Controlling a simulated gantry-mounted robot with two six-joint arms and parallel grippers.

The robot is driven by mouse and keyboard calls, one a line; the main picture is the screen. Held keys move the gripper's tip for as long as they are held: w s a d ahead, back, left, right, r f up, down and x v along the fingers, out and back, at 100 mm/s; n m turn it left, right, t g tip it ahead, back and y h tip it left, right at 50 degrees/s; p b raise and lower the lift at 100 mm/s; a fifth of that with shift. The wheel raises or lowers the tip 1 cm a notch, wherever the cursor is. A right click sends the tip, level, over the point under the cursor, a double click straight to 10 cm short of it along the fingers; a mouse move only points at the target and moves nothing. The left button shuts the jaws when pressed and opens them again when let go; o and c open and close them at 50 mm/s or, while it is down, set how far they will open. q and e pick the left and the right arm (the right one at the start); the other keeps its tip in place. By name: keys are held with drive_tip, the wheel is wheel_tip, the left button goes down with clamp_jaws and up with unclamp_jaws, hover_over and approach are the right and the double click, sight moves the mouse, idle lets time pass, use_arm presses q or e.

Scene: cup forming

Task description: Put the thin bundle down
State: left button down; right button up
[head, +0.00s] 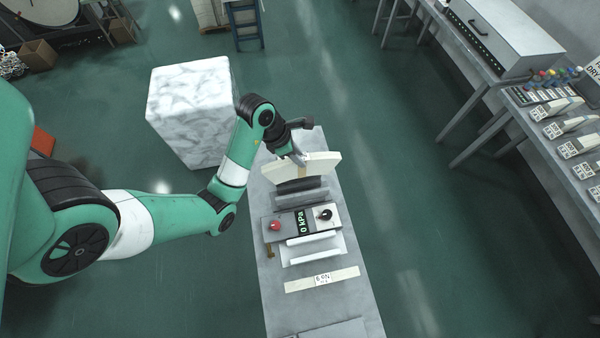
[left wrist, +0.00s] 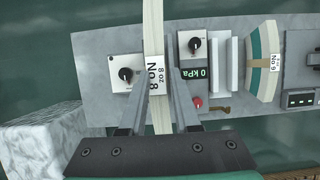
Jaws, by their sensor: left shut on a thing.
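The thin bundle (head: 312,167) is a cream, slightly curved stack of blanks. In the left wrist view the bundle (left wrist: 153,30) is seen narrow and edge-on, with a label reading 8 oz No 8. My left gripper (head: 297,157) is shut on it and holds it over the far part of the grey bench (head: 355,290). In the left wrist view the fingers of my left gripper (left wrist: 156,98) lie on both sides of it. I cannot tell whether its underside touches anything. My right gripper is not in view.
A pressure box (head: 283,224) reading 0 kPa stands nearer on the bench, then a white railed holder (head: 312,248) and another labelled cream bundle (head: 345,276). A white marbled block (head: 190,110) stands left of the bench. A side table (head: 545,140) with several labelled stacks is at right.

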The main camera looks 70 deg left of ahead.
sight(298, 177)
use_arm(q)
wheel_tip(298, 177, down, 9)
drive_tip(key=b, duration=0.9)
drive_tip(key=shift+a+f, duration=0.15)
drive_tip(key=shift+f, duration=0.05)
wheel_tip(298, 177, down, 4)
drive_tip(key=shift+s+f+b, duration=0.1)
drive_tip(key=shift+f+b, duration=0.1)
drive_tip(key=shift+b, duration=0.15)
wheel_tip(298, 177, down, 4)
drive_tip(key=shift+f+b, duration=0.1)
drive_tip(key=shift+b, duration=0.55)
drive_tip(key=shift+f, duration=0.25)
drive_tip(key=c, duration=0.6)
unclamp_jaws()
drive_tip(key=shift+r, duration=0.1)
